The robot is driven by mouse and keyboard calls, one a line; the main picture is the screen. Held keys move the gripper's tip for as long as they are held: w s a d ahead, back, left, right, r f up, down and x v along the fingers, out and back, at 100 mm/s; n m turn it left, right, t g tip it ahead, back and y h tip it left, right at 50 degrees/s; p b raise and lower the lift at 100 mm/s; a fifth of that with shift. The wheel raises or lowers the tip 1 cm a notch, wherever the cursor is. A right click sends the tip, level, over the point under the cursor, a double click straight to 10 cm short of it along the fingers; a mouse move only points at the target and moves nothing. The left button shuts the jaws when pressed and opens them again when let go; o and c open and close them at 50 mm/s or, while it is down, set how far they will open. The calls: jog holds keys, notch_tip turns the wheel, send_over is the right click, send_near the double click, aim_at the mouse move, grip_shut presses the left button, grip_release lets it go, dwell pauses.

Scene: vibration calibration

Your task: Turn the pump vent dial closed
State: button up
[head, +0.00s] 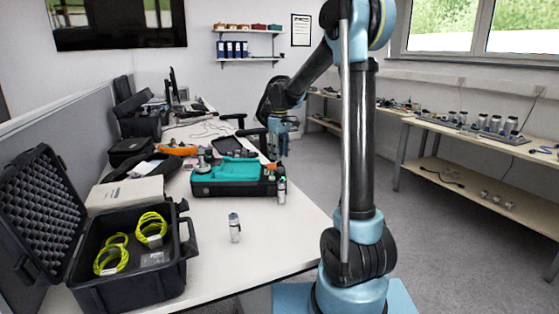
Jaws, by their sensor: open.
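A teal device (235,172) lies in a black case on the white desk, near the middle of the picture; it may be the pump. I cannot make out a vent dial on it at this size. My gripper (283,143) hangs from the bent arm behind and to the right of the teal device in the picture, apart from it. It is open and its jaws look empty. Its fingertips are small and dark here.
An open black case (134,262) with yellow cable coils fills the desk's near left. A small silver cylinder (234,228) stands alone in front of the device; another (282,190) stands at the device's right end. The desk's near right is clear. Benches line the right wall.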

notch_tip(320, 180, up, 9)
dwell(0.3)
jog(key=shift+f, duration=0.1)
